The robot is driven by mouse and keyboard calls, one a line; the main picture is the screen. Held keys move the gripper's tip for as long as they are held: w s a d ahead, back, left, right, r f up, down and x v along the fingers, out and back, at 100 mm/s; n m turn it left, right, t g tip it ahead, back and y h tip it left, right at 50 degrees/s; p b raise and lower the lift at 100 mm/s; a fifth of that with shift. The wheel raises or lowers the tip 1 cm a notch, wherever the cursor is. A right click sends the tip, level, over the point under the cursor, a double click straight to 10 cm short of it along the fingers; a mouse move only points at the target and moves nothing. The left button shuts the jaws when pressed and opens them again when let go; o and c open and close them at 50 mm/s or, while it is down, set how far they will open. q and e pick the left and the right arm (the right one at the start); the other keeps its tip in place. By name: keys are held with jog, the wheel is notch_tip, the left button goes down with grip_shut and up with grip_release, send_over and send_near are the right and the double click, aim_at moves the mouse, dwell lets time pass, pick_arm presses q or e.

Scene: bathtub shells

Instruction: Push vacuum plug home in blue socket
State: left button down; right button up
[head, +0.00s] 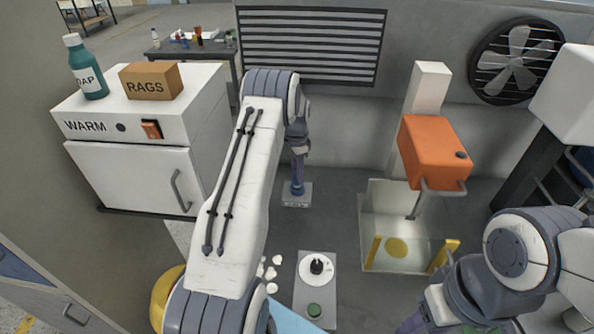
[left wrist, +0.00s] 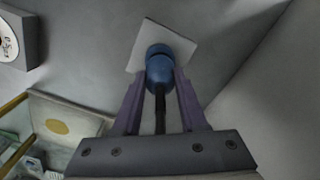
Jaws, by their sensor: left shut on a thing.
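The blue socket (left wrist: 157,49) stands on a pale square plate (left wrist: 181,43) in the left wrist view. The plate (head: 297,201) also shows in the head view, near the wall. My left gripper (left wrist: 160,80) is shut on the vacuum plug (left wrist: 159,74), a blue body with a black hose running back between the fingers. The plug lines up with the socket and meets it in the picture; I cannot tell how deep it sits. In the head view my left gripper (head: 297,182) points down over the plate. My right gripper's fingers are not in view.
A white warmer cabinet (head: 135,180) stands at left with a soap bottle (head: 88,70) and a rags box (head: 150,80). An orange-headed machine (head: 433,150) over a clear-walled bin (head: 380,235) stands right of the plate. A green-button panel (head: 315,285) lies nearer.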

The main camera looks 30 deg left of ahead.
pick_arm(q)
jog(key=shift+f+b, duration=0.55)
jog(key=shift+f, duration=0.35)
jog(key=shift+f, duration=0.25)
jog(key=shift+c, duration=1.8)
grip_release()
jog(key=shift+r, duration=0.1)
notch_tip(320, 180, up, 9)
jog(key=b, duration=0.3)
jog(key=shift+r, duration=0.65)
